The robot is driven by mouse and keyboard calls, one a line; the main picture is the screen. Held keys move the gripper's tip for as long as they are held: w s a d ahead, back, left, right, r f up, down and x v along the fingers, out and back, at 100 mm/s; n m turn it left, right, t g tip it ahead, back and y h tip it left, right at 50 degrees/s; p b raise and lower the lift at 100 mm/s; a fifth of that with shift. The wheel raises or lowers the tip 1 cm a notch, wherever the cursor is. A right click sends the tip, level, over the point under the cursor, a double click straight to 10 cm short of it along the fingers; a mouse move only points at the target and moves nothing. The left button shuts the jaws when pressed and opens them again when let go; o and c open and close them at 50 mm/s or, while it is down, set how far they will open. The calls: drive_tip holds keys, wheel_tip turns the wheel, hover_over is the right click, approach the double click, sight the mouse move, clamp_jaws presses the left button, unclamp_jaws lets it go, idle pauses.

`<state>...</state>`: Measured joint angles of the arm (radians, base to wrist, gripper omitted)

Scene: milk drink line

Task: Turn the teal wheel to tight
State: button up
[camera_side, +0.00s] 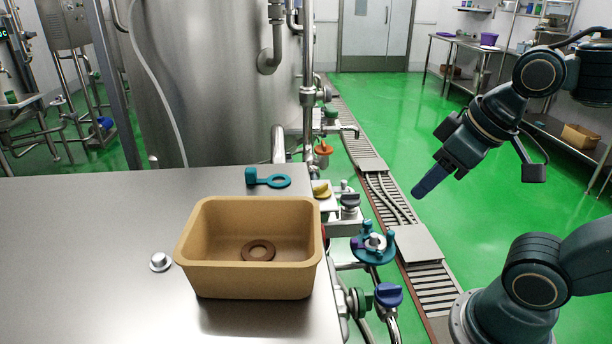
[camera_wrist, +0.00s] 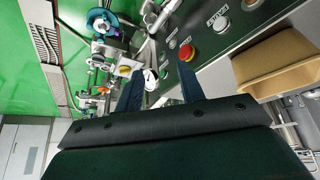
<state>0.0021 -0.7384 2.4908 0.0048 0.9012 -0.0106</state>
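The teal wheel (camera_side: 363,254) is mounted on pipework just right of the steel table, with upright teal grips around a metal hub. It also shows at the top of the wrist view (camera_wrist: 97,17). My gripper (camera_side: 416,192) hangs to the right of the wheel and higher, over the floor channel, clear of it. In the wrist view the two blue fingers of my gripper (camera_wrist: 158,88) stand apart with nothing between them, so it is open. The wheel's tight mark cannot be made out.
A tan bin (camera_side: 250,280) with a brown ring (camera_side: 258,243) inside stands on the steel table (camera_side: 80,250). A teal ring with a tab (camera_side: 276,181) lies behind it. A blue knob (camera_side: 388,295) sits below the wheel. A red button (camera_wrist: 187,52) is on a dark panel.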

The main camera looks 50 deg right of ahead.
drive_tip(key=shift+o, duration=1)
drive_tip(key=shift+w+d+r, duration=0.1)
drive_tip(key=shift+w+d, duration=0.05)
drive_tip(key=shift+w, duration=0.2)
drive_tip(key=w+d+f+n+g+h, duration=0.1)
drive_tip(key=w+d+n+g, duration=0.1)
drive_tip(key=w+d, duration=0.6)
drive_tip(key=w+d+f+n+g+h, duration=0.1)
drive_tip(key=w+d+f+g, duration=0.3)
drive_tip(key=w, duration=0.9)
drive_tip(key=n+g, duration=0.3)
drive_tip(key=g, duration=0.1)
hover_over(367, 221)
drive_tip(key=w+a, duration=0.3)
drive_tip(key=w, duration=0.2)
wheel_tip(367, 221, down, 21)
drive_tip(key=shift+f, duration=0.1)
drive_tip(key=shift+s, duration=0.1)
drive_tip(key=shift+t, duration=0.3)
drive_tip(key=x, duration=1.3)
drive_tip(key=shift+s+d+f, duration=0.15)
drive_tip(key=shift+d+f, duration=0.1)
drive_tip(key=shift+f, duration=0.1)
drive_tip(key=shift+c, duration=0.4)
